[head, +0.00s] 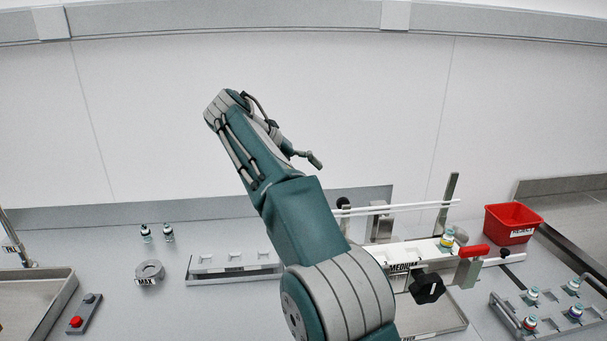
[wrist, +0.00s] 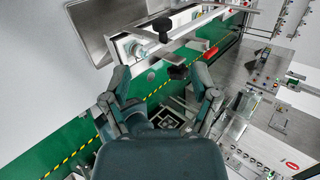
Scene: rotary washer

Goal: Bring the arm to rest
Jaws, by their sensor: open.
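My arm (head: 300,220) rises from the bottom centre of the head view, bends near its top left, and comes back down toward the right. Its far end (head: 313,159) shows small against the white back wall, above the bench. My gripper (wrist: 160,74) fills the lower middle of the wrist view. Its two fingers stand wide apart with nothing between them. In the wrist view it hangs over a green floor area, with the bench edge beyond its tips. In the head view its fingers are too small to judge.
A rack with a red-handled lever (head: 473,251) and a black knob (head: 426,288) stands right of my arm. A red bin (head: 511,222) is behind it. Vials (head: 532,295) sit in a rack at right. A button box (head: 84,313) and a MAX-labelled ring (head: 150,271) lie left.

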